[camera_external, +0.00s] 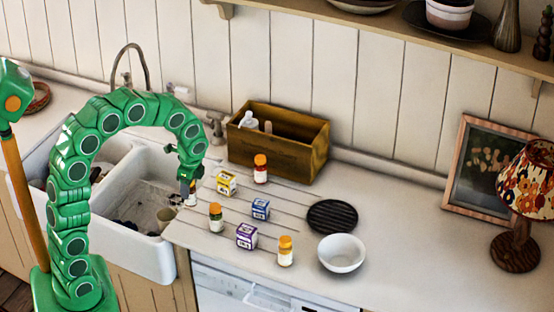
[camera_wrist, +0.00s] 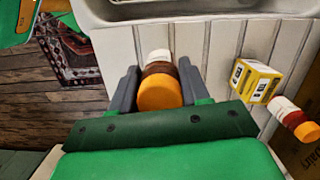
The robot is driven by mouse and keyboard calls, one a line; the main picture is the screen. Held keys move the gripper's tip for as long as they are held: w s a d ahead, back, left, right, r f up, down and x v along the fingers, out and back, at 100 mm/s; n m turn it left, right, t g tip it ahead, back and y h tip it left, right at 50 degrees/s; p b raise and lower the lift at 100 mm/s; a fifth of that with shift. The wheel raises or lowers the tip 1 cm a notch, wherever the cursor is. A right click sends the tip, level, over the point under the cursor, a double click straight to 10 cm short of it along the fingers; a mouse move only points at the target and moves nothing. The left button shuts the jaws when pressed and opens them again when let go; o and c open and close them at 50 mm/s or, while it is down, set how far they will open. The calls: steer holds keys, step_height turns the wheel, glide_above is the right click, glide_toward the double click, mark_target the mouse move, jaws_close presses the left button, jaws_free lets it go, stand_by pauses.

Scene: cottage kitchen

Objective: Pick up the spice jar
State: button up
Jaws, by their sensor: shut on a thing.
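A spice jar with an orange cap, a brown body and a white part (camera_wrist: 160,88) sits between the two grey fingers of my gripper (camera_wrist: 158,92) in the wrist view. The fingers are shut on it. In the external view my gripper (camera_external: 188,186) points down by the sink's right edge, with the pale lower part of the jar (camera_external: 191,201) showing below it. I cannot tell whether that jar touches the counter. Other orange-capped jars stand on the counter: a red-and-white one (camera_external: 260,169), a dark one (camera_external: 216,218) and a yellow-and-white one (camera_external: 285,252).
A yellow box (camera_external: 226,183), a blue box (camera_external: 260,209) and a purple box (camera_external: 246,236) stand among the jars. A wooden crate (camera_external: 300,155) is behind them. A black trivet (camera_external: 332,216) and white bowl (camera_external: 341,254) are to the right. The sink (camera_external: 130,250) is left.

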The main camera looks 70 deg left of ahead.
steer(key=s+d+r, duration=0.4)
steer(key=s+r, duration=0.3)
steer(key=s, duration=0.4)
steer(key=shift+d+r, duration=0.35)
steer(key=shift+r, duration=0.05)
steer(key=w+d+r+n, duration=0.1)
steer(key=w+d, duration=0.4)
steer(key=w, duration=0.5)
steer(key=w+d+r+n, duration=0.1)
steer(key=w+d, duration=0.3)
steer(key=w, duration=0.6)
steer(key=w+d+r+n, duration=0.1)
steer(key=w+d, duration=0.4)
steer(key=w, duration=0.5)
steer(key=w+d+f+n, duration=0.1)
steer(key=w+d+f, duration=0.1)
steer(key=w+d, duration=0.4)
steer(key=shift+d+f+h, duration=0.2)
steer(key=shift+d+h, duration=0.1)
steer(key=shift+d, duration=1.3)
steer(key=shift+w, duration=0.1)
